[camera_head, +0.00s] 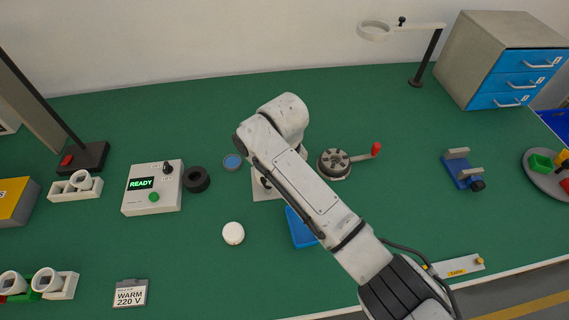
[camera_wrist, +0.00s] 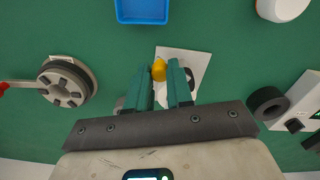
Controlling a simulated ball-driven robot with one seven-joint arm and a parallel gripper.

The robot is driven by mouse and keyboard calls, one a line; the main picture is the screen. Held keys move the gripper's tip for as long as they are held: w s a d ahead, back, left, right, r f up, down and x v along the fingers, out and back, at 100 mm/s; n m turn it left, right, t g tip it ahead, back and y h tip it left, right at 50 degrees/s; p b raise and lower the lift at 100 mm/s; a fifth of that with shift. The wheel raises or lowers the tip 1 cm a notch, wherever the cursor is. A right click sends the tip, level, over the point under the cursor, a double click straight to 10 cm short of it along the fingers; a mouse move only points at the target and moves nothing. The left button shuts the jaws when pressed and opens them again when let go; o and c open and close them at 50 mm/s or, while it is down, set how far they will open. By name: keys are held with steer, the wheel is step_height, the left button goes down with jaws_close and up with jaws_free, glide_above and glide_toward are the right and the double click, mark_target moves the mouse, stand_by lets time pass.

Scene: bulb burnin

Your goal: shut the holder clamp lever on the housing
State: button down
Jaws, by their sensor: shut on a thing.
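In the wrist view my gripper (camera_wrist: 160,72) points down with its two teal fingers close together. A small yellow-orange knob (camera_wrist: 159,70) sits between the fingertips, and the gripper is shut on it. A pale plate (camera_wrist: 190,60) lies under and beside the fingers. Part of a grey round thing shows by the left finger; the fingers hide most of it, so I cannot make out the housing or the lever's angle. In the head view the plate (camera_head: 258,192) shows beside my arm, which hides the gripper and the knob.
A crank wheel with a red handle (camera_head: 335,162) stands right of my arm. A blue tray (camera_head: 301,229) lies in front of the plate. A black ring (camera_head: 196,179), a READY box (camera_head: 152,188) and a white puck (camera_head: 233,233) are to the left. The back of the bench is mostly clear.

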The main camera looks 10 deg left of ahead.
steer(key=m+p, duration=0.1)
steer(key=s+m+p, duration=0.1)
steer(key=m+p, duration=0.1)
steer(key=shift+s+a+r+m, duration=0.15)
steer(key=shift+a+r+m, duration=0.05)
steer(key=shift+a+m, duration=0.1)
steer(key=shift+s+a+f+m+p, duration=0.1)
steer(key=shift+s+a+m+p, duration=0.1)
steer(key=shift+m+p, duration=0.45)
steer(key=shift+s+a+m+p, duration=0.1)
steer(key=shift+s+m+p, duration=0.1)
steer(key=shift+m+p, duration=0.4)
steer(key=shift+m, duration=0.35)
steer(key=c, duration=1)
jaws_free()
step_height(320, 180, up, 11)
steer(key=b, duration=0.1)
steer(key=shift+f, duration=0.15)
